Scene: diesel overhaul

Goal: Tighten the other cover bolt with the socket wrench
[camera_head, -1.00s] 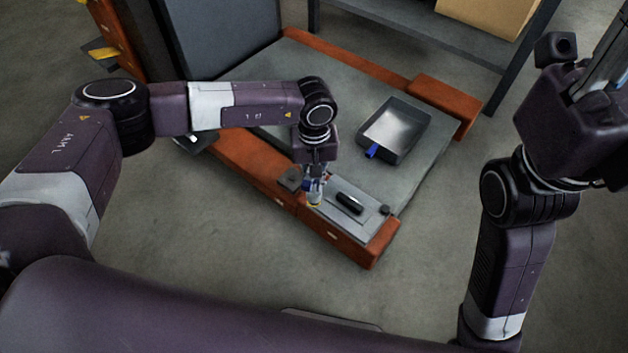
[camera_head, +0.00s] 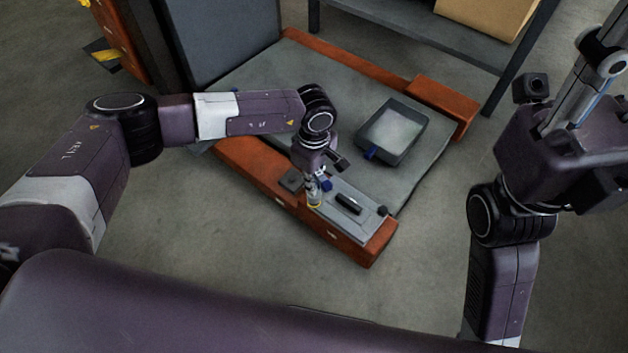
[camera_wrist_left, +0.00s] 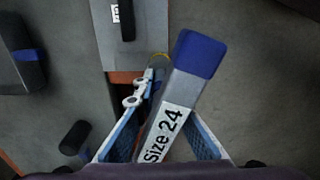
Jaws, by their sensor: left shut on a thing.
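The socket wrench, labelled "Size 24", has a grey body and a blue end; it shows in the left wrist view (camera_wrist_left: 176,108). My left gripper (camera_head: 315,183) is shut on it, with the two blue-padded fingers (camera_wrist_left: 165,135) on either side of the label. A yellow ring (camera_head: 316,205) shows below the gripper, at the left end of the grey cover (camera_head: 366,220). The cover has a black handle (camera_head: 348,203). A dark bolt head (camera_head: 383,211) is at the cover's right end. The bolt under the wrench is hidden. My right gripper (camera_head: 592,85) is raised at the right, far from the cover.
A dark tray (camera_head: 394,131) with a blue tab lies on the grey top behind the cover. A small dark block (camera_head: 291,181) sits left of the wrench. Orange edging (camera_head: 340,243) borders the platform. Clear floor lies in front.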

